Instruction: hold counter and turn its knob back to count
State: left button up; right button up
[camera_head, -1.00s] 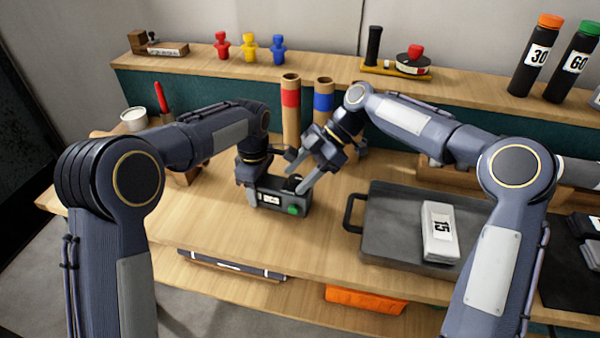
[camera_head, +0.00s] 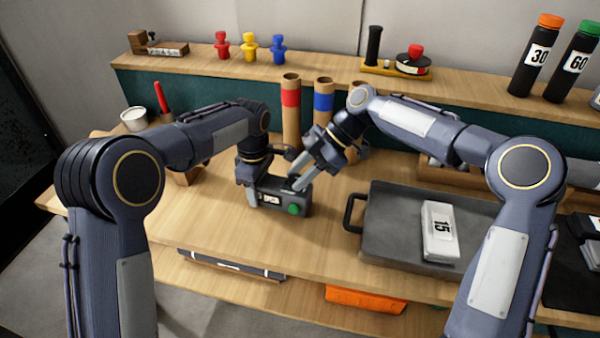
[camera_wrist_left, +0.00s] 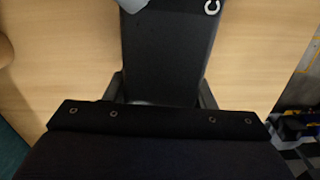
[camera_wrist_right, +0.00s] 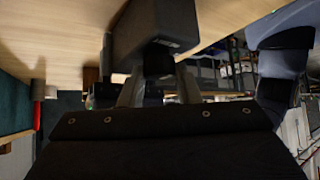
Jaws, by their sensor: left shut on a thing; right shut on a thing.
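The counter (camera_head: 272,199) is a dark grey box with a small white display and a green button on its front. It sits on the wooden table in the middle of the head view. My left gripper (camera_head: 254,190) is shut on the counter's left end. In the left wrist view the counter's dark body (camera_wrist_left: 166,50) lies between the fingers. My right gripper (camera_head: 297,185) is shut at the counter's upper right. In the right wrist view its fingers close on the dark knob (camera_wrist_right: 157,58), beside the grey counter body (camera_wrist_right: 160,22). The knob is mostly hidden in the head view.
Cardboard tubes with red (camera_head: 291,110) and blue (camera_head: 323,100) bands stand behind the counter. The table front is clear.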

jog(key=m+t, duration=0.3)
jog(key=m, duration=0.1)
jog(key=shift+s, duration=0.25)
jog(key=m+t, duration=0.2)
jog(key=m, duration=0.1)
jog(key=m+t, duration=0.1)
jog(key=shift+s+a+m+t+h, duration=0.1)
jog(key=shift+s+m+t+h, duration=0.15)
jog(key=shift+m+t+h, duration=0.05)
jog(key=m+t+h, duration=0.2)
jog(key=m, duration=0.1)
jog(key=m+t, duration=0.1)
jog(key=m, duration=0.1)
jog(key=shift+s+a+h, duration=0.25)
jog(key=shift+a+h, duration=0.05)
jog(key=shift+h, duration=0.1)
pick_arm(q)
jog(key=shift+d+r, duration=0.1)
pick_arm(e)
jog(key=shift+f+m+t+h, duration=0.15)
jog(key=shift+m+t+h, duration=0.35)
jog(key=shift+m+h, duration=0.7)
jog(key=shift+d+m, duration=0.1)
jog(key=shift+m, duration=0.3)
jog(key=o, duration=1)
jog(key=shift+r, duration=0.2)
